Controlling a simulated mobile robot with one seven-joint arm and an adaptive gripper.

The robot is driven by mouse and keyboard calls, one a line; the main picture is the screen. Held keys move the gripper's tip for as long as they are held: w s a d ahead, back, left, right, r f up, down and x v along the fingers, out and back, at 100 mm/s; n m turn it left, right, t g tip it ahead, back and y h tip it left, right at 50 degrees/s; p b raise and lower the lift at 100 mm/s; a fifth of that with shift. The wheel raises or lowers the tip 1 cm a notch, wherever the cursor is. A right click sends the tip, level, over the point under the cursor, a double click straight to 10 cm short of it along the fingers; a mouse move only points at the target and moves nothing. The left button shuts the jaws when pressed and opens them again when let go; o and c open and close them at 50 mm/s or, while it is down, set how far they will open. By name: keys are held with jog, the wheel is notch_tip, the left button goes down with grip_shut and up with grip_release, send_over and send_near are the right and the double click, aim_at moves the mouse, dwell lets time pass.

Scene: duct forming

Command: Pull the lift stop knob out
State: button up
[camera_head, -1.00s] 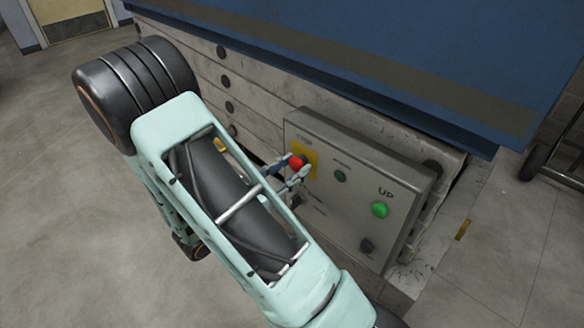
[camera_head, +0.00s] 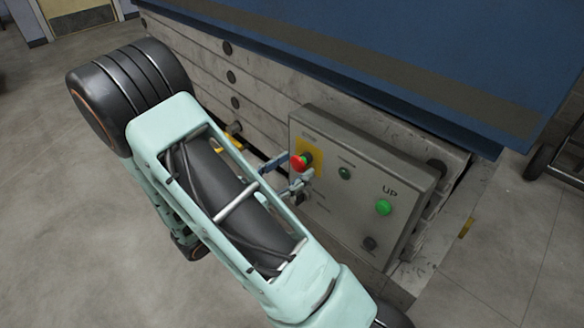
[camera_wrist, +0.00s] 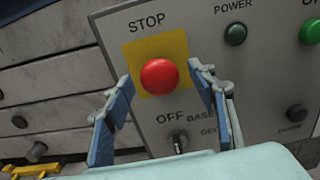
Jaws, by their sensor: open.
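The lift stop knob is a round red mushroom button (camera_wrist: 160,76) on a yellow square plate under the word STOP. In the head view the red knob (camera_head: 302,161) sits on the left part of the grey control panel (camera_head: 330,210). My gripper (camera_wrist: 160,80) is open, with one blue-grey finger left of the knob and one right of it. Gaps show between the knob and both fingers in the wrist view. In the head view my gripper (camera_head: 287,173) is close in front of the knob, partly hidden by my arm. The knob's shaft is hidden.
The panel also has a green UP button (camera_head: 383,207), a dark green POWER lamp (camera_wrist: 235,34), a black selector switch (camera_wrist: 177,142) below the knob and another dark button (camera_wrist: 297,113). A blue lift platform (camera_head: 400,60) overhangs above. Open floor lies left.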

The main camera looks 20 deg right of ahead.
jog(key=v, duration=1.2)
